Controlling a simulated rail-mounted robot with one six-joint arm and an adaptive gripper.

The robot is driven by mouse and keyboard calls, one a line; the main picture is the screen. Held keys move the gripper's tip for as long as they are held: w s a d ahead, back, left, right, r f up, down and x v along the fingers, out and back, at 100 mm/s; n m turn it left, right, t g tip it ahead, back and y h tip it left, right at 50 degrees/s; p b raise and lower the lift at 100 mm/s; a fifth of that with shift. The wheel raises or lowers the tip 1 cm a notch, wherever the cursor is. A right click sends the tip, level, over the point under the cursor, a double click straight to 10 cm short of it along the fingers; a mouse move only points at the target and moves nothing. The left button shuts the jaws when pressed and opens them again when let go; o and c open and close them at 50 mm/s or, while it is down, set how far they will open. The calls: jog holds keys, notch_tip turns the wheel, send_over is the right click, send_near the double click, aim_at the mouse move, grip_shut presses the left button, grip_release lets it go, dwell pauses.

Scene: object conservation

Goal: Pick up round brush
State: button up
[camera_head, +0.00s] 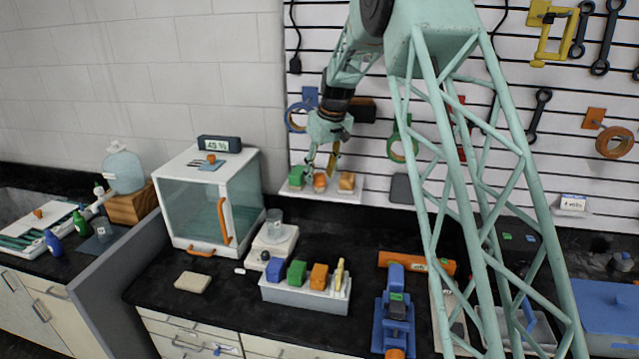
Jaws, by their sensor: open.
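My gripper (322,165) is open, pointing down just above a small white wall shelf (326,192). On the shelf stand a green block-like item (297,177), an orange one (320,182) and a tan-orange one (346,182). A yellow-brown upright piece (334,158) shows at the gripper's right finger; I cannot tell whether it touches it. No item is clearly recognisable as the round brush at this size. A slim yellow upright item (339,273) stands at the right end of the grey tray (300,296) on the counter.
The tray also holds blue, green and orange blocks. A glass-fronted cabinet (207,205) stands left, with a scale and beaker (274,228) beside it. Tools hang on the slatted wall around the shelf. A blue device (394,315) and an orange cylinder (416,262) are on the counter.

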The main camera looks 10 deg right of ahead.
jog(key=shift+w+f, duration=0.15)
jog(key=shift+f, duration=0.5)
jog(key=c, duration=1)
